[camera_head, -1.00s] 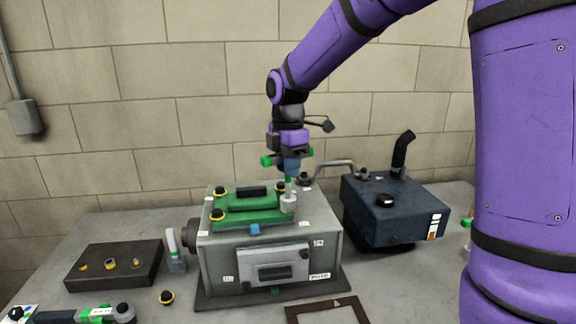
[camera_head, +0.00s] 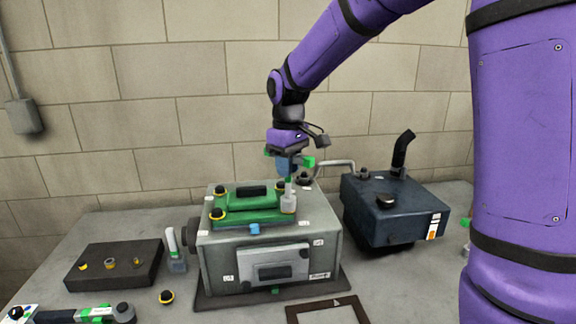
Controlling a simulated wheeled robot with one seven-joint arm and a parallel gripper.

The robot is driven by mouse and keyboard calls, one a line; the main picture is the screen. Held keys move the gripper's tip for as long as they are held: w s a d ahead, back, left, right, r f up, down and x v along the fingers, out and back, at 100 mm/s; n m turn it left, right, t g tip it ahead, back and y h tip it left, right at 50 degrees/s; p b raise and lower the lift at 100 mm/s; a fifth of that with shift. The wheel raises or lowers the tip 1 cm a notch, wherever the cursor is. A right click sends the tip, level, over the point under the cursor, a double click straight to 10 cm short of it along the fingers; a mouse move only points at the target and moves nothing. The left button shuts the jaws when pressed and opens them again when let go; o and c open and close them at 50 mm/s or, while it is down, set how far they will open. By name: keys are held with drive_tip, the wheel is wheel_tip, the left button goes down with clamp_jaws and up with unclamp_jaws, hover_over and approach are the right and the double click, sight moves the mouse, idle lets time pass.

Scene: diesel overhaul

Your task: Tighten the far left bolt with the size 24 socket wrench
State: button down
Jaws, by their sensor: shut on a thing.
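My gripper (camera_head: 288,158) is above the engine block, shut on an upright tool with a blue upper part, which I take to be the socket wrench (camera_head: 288,198). Its pale metal socket end stands at the near right corner of the green cover (camera_head: 248,205) and hides what is under it. The far left bolt (camera_head: 221,191), dark with a yellow ring, is at the cover's back left corner, apart from the tool. A near left bolt (camera_head: 217,214) and a far right bolt (camera_head: 280,187) also show. The size marking on the held tool is not readable.
The grey engine block (camera_head: 215,255) stands mid-table. A dark blue tank (camera_head: 385,215) is to its right. A black block with several fittings (camera_head: 110,265) and another long tool (camera_head: 85,314) lie left. A dark frame (camera_head: 300,313) lies in front.

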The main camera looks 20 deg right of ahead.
drive_tip(key=m, duration=0.5)
drive_tip(key=shift+m, duration=0.4)
drive_tip(key=m, duration=0.6)
